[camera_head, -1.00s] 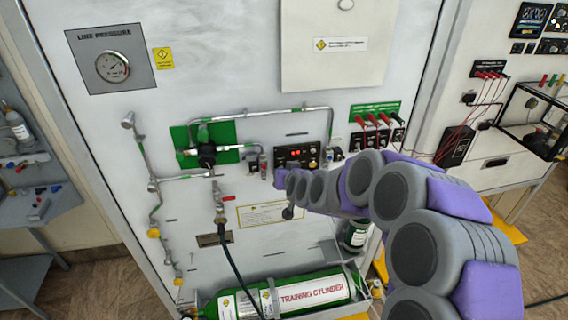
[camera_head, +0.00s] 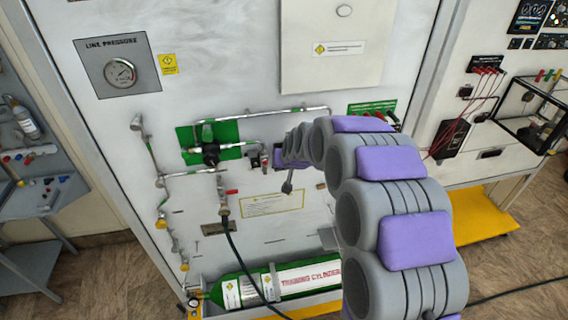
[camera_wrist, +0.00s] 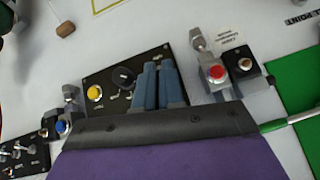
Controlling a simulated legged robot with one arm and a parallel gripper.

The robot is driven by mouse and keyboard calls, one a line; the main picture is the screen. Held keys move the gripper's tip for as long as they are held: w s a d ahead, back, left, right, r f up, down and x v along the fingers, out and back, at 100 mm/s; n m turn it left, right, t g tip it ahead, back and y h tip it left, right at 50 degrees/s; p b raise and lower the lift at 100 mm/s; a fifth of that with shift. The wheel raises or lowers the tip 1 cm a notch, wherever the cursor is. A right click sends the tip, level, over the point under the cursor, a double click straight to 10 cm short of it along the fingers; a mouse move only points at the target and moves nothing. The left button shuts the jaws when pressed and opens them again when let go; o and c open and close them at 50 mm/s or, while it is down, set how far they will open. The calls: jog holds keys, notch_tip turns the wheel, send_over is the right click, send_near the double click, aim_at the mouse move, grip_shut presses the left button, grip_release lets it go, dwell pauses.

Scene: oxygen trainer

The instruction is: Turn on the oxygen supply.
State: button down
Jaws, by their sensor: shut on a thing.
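In the wrist view my gripper's two blue-grey fingers (camera_wrist: 160,84) are close together over a small black control panel (camera_wrist: 97,115). They are shut on a control there that they hide. A black knob (camera_wrist: 124,77) and a yellow button (camera_wrist: 96,93) show beside the fingers. In the head view my arm hides the gripper and the panel. A black valve on a green plate (camera_head: 228,132) joins the silver pipes. The line pressure gauge (camera_head: 120,72) is at the upper left; its reading is too small to tell. A green training cylinder (camera_head: 238,291) lies at the bottom.
A red button fitting (camera_wrist: 217,72) stands just right of the fingers, and a blue button fitting (camera_wrist: 62,127) to the left. A black hose (camera_head: 232,250) hangs to the cylinder. A black-tipped lever (camera_head: 287,187) sticks out below my arm. Benches stand on both sides.

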jog(key=c, duration=1.3)
grip_release()
jog(key=shift+a, duration=0.1)
jog(key=shift+o, duration=0.2)
jog(key=v, duration=1.7)
jog(key=shift+b, duration=0.3)
jog(key=shift+s, duration=0.1)
jog(key=s+d+f+g+h+b, duration=0.1)
jog(key=s+d+f+g+b, duration=0.2)
jog(key=s, duration=1)
jog(key=s+d+f+m+g+h+b, duration=0.1)
jog(key=s+d+f+g+b, duration=0.2)
jog(key=s, duration=1.1)
jog(key=s+d+f+g+h+b, duration=0.1)
jog(key=s+d+f+g+b, duration=0.2)
jog(key=s+d+f, duration=0.5)
jog(key=s+f+b, duration=0.1)
jog(key=s+f, duration=0.2)
jog(key=s, duration=0.2)
jog(key=shift+s+d+m+b, duration=0.25)
jog(key=shift+d+m+b, duration=0.05)
